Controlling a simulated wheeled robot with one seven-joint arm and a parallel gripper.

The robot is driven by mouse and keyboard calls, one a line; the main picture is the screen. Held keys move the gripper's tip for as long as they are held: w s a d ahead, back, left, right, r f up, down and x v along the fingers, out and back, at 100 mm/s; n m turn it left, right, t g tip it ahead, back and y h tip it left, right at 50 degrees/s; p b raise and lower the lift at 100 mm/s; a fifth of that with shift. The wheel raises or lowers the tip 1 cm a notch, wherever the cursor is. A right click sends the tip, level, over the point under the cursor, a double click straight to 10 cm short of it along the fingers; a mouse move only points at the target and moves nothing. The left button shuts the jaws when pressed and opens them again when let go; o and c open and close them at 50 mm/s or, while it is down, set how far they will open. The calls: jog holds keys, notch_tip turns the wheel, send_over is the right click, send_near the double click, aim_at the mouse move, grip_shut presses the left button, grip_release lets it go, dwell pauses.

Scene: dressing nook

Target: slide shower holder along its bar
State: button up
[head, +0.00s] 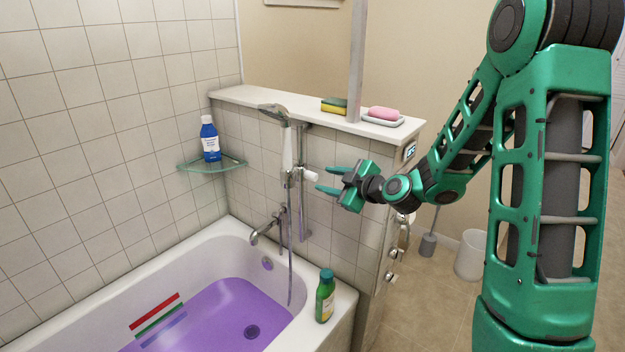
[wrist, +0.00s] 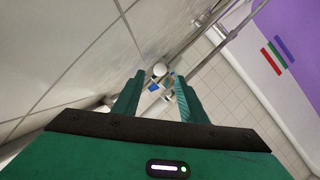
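The shower holder (head: 309,174) is a white piece with a knob, partway up the vertical metal bar (head: 303,215) on the tiled half wall. The shower head (head: 288,150) hangs upright at its left, with the hose running down. My gripper (head: 325,180) is open and level with the holder, just to its right, with its two green fingers pointing at the knob. In the wrist view a round white knob (wrist: 159,69) shows between the tips of my open gripper (wrist: 158,76). I cannot tell whether the fingers touch it.
The bathtub (head: 210,245) with purple water lies below. A green bottle (head: 325,296) stands on its rim. A blue bottle (head: 209,139) stands on a glass corner shelf (head: 225,163). A sponge (head: 334,106) and pink soap (head: 383,113) lie on the ledge beside a post (head: 356,60).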

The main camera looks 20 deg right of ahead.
aim_at(316, 178)
jog(key=x, duration=0.7)
jog(key=shift+w+f, duration=0.15)
jog(key=shift+w, duration=0.1)
grip_shut()
jog(key=shift+a+f, duration=0.1)
